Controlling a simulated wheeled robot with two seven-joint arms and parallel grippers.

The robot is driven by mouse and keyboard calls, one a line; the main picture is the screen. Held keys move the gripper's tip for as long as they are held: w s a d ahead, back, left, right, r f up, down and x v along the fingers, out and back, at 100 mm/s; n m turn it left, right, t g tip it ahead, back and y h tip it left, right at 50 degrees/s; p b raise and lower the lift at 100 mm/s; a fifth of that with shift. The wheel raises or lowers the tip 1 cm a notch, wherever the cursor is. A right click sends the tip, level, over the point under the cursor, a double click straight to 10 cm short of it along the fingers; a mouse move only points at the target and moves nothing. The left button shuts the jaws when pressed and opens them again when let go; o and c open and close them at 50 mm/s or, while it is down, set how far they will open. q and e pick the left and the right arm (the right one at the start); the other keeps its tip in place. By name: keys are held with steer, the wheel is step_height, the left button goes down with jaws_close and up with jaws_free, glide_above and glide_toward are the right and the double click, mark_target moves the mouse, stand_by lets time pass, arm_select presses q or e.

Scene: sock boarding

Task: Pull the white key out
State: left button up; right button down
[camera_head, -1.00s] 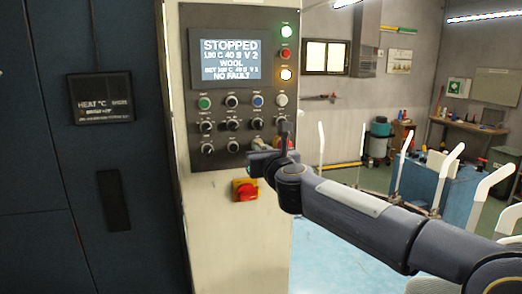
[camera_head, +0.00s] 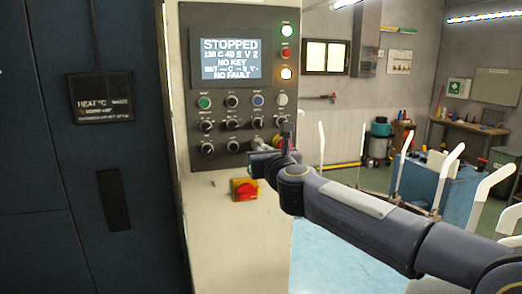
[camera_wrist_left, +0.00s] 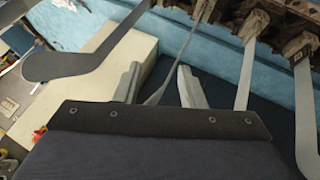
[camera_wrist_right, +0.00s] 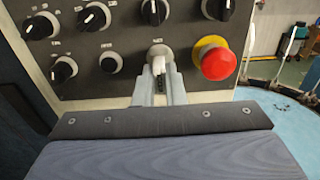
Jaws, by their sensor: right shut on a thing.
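The white key (camera_wrist_right: 158,66) shows in the right wrist view between the fingertips of my right gripper (camera_wrist_right: 159,88), which is shut on it. The key is in front of the lock at the panel's lower edge; the fingers partly hide it, and any gap to the lock is hard to judge. In the head view my right gripper (camera_head: 262,150) is at the panel's lower right, with the key too small to tell. My left gripper (camera_wrist_left: 158,86) is open and empty in the left wrist view.
A red emergency button (camera_wrist_right: 217,63) on a yellow ring is just right of the key. Black knobs (camera_wrist_right: 95,17) are to the left and above. A red-and-yellow switch (camera_head: 244,190) is below the panel. White sock boards (camera_head: 448,170) stand at the right.

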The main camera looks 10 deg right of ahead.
steer(key=shift+s, duration=2.1)
steer(key=shift+s+b, duration=0.1)
steer(key=shift+b, duration=0.2)
steer(key=s+p, duration=0.3)
steer(key=s, duration=1.6)
steer(key=shift+s+d, duration=0.4)
steer(key=shift+s, duration=0.1)
